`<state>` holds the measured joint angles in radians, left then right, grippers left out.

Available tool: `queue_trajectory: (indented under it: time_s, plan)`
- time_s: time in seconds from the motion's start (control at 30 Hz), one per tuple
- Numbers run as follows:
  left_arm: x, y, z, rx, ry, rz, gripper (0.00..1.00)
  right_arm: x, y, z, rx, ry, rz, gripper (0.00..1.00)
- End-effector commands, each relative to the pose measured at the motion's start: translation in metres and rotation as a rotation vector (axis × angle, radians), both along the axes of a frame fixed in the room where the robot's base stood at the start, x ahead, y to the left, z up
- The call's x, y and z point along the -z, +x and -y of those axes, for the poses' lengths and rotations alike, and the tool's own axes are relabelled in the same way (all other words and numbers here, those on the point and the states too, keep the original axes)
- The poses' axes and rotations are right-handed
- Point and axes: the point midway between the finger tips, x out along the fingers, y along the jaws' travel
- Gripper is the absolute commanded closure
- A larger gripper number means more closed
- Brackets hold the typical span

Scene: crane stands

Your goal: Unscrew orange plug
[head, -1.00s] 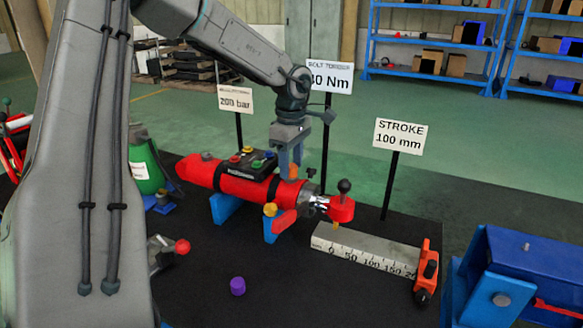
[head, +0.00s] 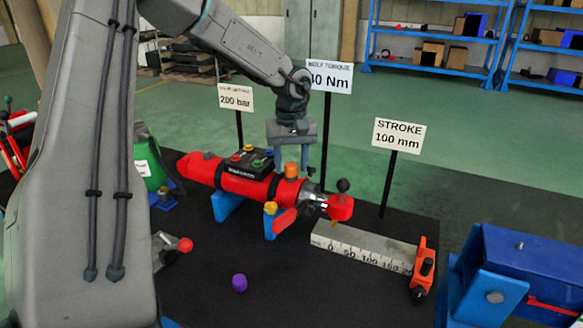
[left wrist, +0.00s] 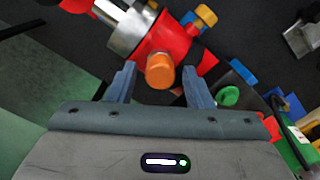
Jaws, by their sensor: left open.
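The orange plug (head: 291,170) sits upright on top of the red cylinder (head: 245,187), near its right end. In the left wrist view the plug (left wrist: 160,71) shows as a round orange cap between and just beyond the fingertips. My left gripper (head: 291,160) is above the plug, pointing down. In the left wrist view its blue fingers (left wrist: 160,80) stand apart on both sides of the plug, with gaps, so it is open and empty. Whether the plug's lower part is still in its port is hidden. My right gripper does not show.
A black block with coloured caps (head: 248,162) lies on the cylinder to the left. A yellow plug (head: 270,208) is on its front. A ruler block (head: 360,247), a purple cap (head: 239,283) and sign posts (head: 389,185) stand around. The front black mat is mostly clear.

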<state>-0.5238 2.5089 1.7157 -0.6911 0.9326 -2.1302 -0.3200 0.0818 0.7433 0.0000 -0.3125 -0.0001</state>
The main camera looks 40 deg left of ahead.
Motion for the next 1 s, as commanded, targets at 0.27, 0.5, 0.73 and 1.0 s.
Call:
queue_trajectory:
  time_s: [0.27,0.5,0.73,1.0]
  plan:
    - [0.0004,-0.0001,-0.0001,0.078,0.000,0.000,0.54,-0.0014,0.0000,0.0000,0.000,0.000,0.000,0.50]
    - [0.0011,0.0000,-0.0004,0.075,0.000,0.000,0.54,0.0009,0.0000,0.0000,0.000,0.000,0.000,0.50]
    - [0.0002,0.0000,-0.0005,0.075,0.000,0.000,0.54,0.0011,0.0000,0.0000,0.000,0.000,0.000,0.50]
    - [0.0001,0.0001,-0.0006,0.074,0.000,0.000,1.00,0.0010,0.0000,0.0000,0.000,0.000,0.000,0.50]
